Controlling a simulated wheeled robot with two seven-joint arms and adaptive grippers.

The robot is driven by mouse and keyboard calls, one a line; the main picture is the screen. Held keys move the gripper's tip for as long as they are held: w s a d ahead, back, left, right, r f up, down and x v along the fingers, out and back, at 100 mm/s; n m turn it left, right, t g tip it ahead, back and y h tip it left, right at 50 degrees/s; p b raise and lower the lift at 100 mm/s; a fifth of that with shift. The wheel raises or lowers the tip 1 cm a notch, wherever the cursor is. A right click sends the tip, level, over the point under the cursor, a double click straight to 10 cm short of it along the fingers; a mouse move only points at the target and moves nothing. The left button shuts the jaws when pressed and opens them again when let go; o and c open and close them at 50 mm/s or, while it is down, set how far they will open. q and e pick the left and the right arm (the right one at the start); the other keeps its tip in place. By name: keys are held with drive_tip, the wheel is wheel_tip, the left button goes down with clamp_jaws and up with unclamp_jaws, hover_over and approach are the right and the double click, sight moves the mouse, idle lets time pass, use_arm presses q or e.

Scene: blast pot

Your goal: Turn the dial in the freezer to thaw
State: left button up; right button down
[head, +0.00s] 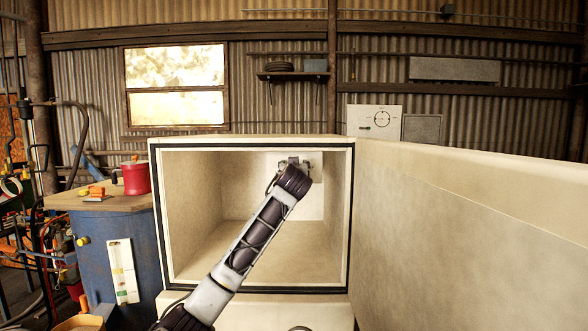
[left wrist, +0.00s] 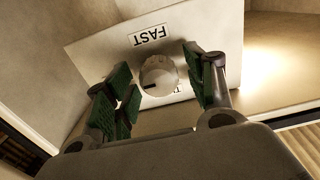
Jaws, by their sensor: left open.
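The freezer (head: 250,141) stands open, and my left arm reaches into it. My left gripper (head: 295,163) is at the back wall, in front of a pale panel (head: 314,195). In the left wrist view my left gripper (left wrist: 158,72) is open, with green-padded fingers on either side of a round grey dial (left wrist: 157,73). Gaps show between the pads and the dial. The dial has a dark mark toward its lower left. A FAST label (left wrist: 150,36) reads upside down above it; a second label (left wrist: 180,87) is mostly hidden. The gripper hides the dial in the head view.
The freezer door (head: 470,235) is swung open to the right.

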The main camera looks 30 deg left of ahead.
use_arm(q)
drive_tip(key=c, duration=1)
